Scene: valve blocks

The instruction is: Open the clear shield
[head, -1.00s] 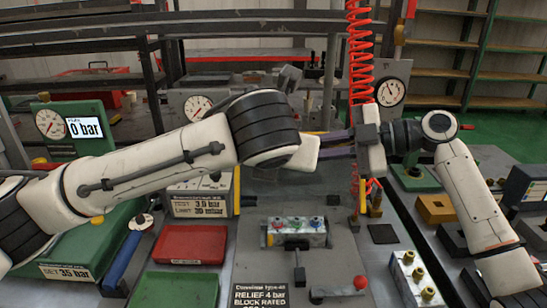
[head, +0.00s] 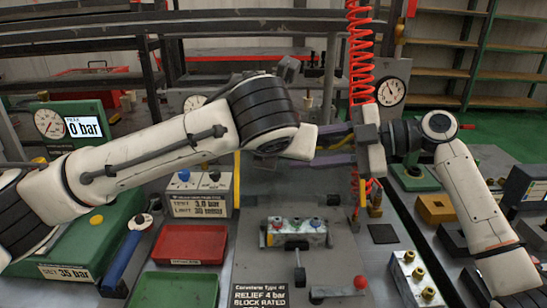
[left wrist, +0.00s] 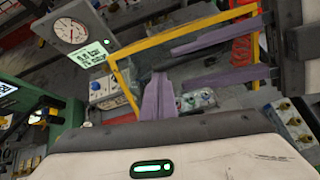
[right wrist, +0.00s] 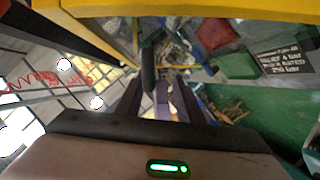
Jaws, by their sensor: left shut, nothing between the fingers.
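The clear shield has a yellow frame (head: 237,178). In the head view its sides rise from the bench behind the valve block, and my left arm hides much of it. The frame shows more fully in the left wrist view (left wrist: 185,40), with its top bar raised. My left gripper (left wrist: 157,97) is shut and empty, close to the frame. My right gripper (head: 335,147) comes from the right with its fingers spread at the frame's upper part, holding nothing. It also shows in the left wrist view (left wrist: 205,60). Whether it touches the bar is unclear.
The valve block (head: 298,232) with coloured ports sits mid-bench. A red-knobbed lever (head: 360,283) is in front. A red coiled hose (head: 360,55) hangs behind my right gripper.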

